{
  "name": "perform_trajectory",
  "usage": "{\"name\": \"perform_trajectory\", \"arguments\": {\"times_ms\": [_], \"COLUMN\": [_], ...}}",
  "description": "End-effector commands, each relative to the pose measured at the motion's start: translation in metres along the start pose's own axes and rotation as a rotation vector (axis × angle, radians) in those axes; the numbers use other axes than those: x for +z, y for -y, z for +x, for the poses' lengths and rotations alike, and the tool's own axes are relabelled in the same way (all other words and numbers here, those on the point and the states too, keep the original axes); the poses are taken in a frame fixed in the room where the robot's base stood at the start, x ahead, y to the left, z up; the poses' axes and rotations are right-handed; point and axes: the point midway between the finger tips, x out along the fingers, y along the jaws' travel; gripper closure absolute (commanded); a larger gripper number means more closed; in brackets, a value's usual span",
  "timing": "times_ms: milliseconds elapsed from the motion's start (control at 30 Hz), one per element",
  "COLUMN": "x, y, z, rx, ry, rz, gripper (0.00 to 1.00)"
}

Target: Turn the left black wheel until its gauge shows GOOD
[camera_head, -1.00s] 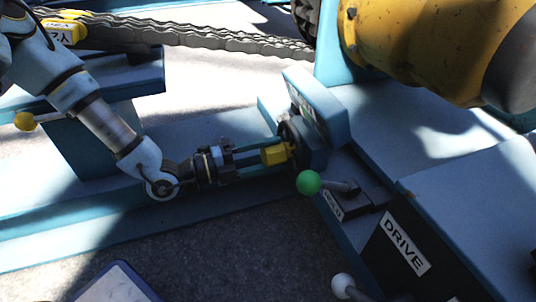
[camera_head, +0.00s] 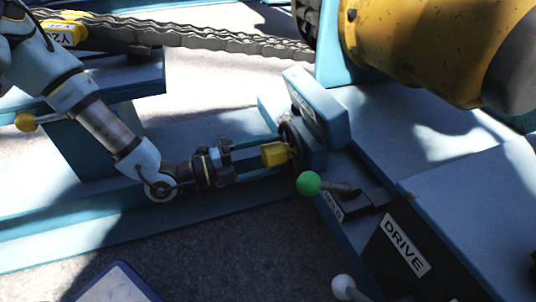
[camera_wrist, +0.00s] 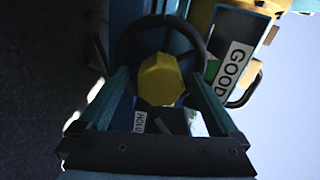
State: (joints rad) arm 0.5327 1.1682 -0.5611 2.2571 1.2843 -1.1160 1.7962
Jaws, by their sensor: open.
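The black wheel (camera_head: 290,138) stands upright on a blue housing, edge-on in the head view. In the wrist view the wheel (camera_wrist: 124,48) shows as a dark ring with a yellow faceted hub (camera_wrist: 160,80) in front. My gripper (camera_head: 272,153) reaches the wheel from the left. In the wrist view my gripper (camera_wrist: 158,76) is open, its teal fingers on either side of the yellow hub; contact cannot be told. Right of the wheel, a white GOOD label (camera_wrist: 234,68) lies beside a green patch. No gauge pointer can be made out.
A green-knobbed lever (camera_head: 309,183) by a HOLD label stands close right of the wheel. A DRIVE panel (camera_head: 404,244) and a pale-knobbed lever (camera_head: 343,286) are lower right. A large yellow drum (camera_head: 425,50) and a chain (camera_head: 190,36) lie behind.

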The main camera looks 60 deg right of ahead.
Motion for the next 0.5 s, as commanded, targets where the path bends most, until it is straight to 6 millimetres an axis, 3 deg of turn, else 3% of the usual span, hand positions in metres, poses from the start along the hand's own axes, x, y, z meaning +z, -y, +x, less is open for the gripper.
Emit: {"name": "perform_trajectory", "arguments": {"times_ms": [500], "x": [0.0], "y": [0.002], "z": [-0.089], "rx": [0.001], "ry": [0.004], "rz": [-0.003], "gripper": [0.02]}}
